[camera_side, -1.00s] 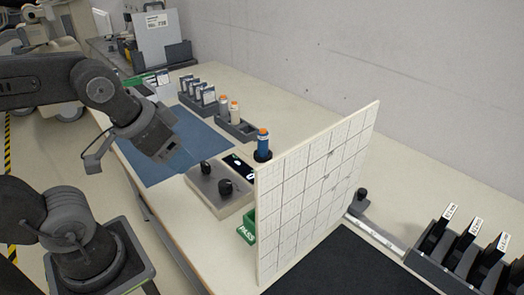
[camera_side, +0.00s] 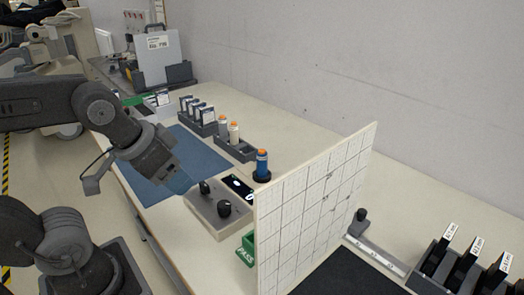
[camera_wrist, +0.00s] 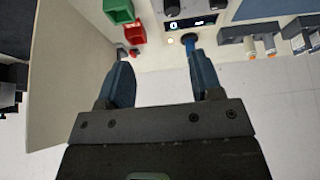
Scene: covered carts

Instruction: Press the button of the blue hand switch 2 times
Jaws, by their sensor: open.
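The blue hand switch (camera_side: 262,164) stands upright in a dark round holder beside the grid panel, its orange button on top. In the wrist view, a blue round shape (camera_wrist: 188,41), apparently this switch, lies just beyond the tip of the right finger. My gripper (camera_side: 182,183) is open and empty, with blue fingers, left of the control box in the side view. Its fingers spread apart in the wrist view (camera_wrist: 158,60). The gap between fingers and switch is hard to judge.
A control box (camera_side: 215,218) with two black knobs and a display (camera_side: 237,186) sits between gripper and switch. The white grid panel (camera_side: 310,205) stands upright at the right. A grey rack (camera_side: 236,148) holds other orange-topped switches. A green PASS bin (camera_side: 246,250) is near the panel.

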